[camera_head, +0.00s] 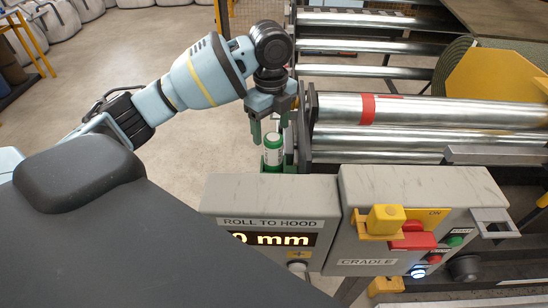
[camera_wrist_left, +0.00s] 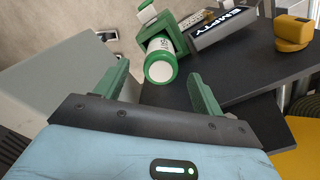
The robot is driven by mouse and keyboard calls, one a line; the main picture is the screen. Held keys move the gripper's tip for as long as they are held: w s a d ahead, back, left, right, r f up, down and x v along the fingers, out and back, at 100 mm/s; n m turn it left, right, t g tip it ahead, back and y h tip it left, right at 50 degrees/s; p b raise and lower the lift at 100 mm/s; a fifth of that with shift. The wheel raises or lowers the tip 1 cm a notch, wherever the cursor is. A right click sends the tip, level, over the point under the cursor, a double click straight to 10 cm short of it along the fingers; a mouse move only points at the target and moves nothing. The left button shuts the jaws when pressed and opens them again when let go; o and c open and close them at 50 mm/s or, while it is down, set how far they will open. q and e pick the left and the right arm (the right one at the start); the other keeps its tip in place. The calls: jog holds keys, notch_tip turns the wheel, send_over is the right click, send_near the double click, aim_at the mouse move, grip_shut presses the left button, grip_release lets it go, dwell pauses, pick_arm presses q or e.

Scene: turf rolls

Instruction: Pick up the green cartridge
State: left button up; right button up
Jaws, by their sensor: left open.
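The green cartridge (camera_head: 273,150), with a white band, stands just behind the grey control box in the head view. In the left wrist view the cartridge (camera_wrist_left: 161,62) shows its pale round end facing the camera. A green holder (camera_wrist_left: 165,27) is around or against its far part. My left gripper (camera_head: 269,124) points down just above the cartridge, fingers apart. In the left wrist view my left gripper (camera_wrist_left: 158,75) is open with nothing held, and the cartridge appears between its fingertips. Whether they touch is not clear. My right gripper is not in view.
A grey control box (camera_head: 330,184) with buttons stands in front of the cartridge. Metal rollers (camera_head: 430,112) lie to its right. In the left wrist view a bin labelled EMPTY (camera_wrist_left: 222,32) and a yellow part (camera_wrist_left: 293,32) are beside the cartridge. Open floor (camera_head: 120,60) lies at the left.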

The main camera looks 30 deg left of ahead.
aim_at(273, 138)
pick_arm(q)
jog(key=shift+w+f, duration=0.2)
jog(key=shift+f, duration=0.55)
jog(key=shift+s+d+f, duration=0.1)
jog(key=shift+d+f, duration=0.05)
jog(key=shift+f, duration=1.15)
jog(key=shift+s+d+f, duration=0.1)
jog(key=shift+f, duration=1.15)
jog(key=shift+w+r, duration=0.1)
jog(key=c, duration=1.4)
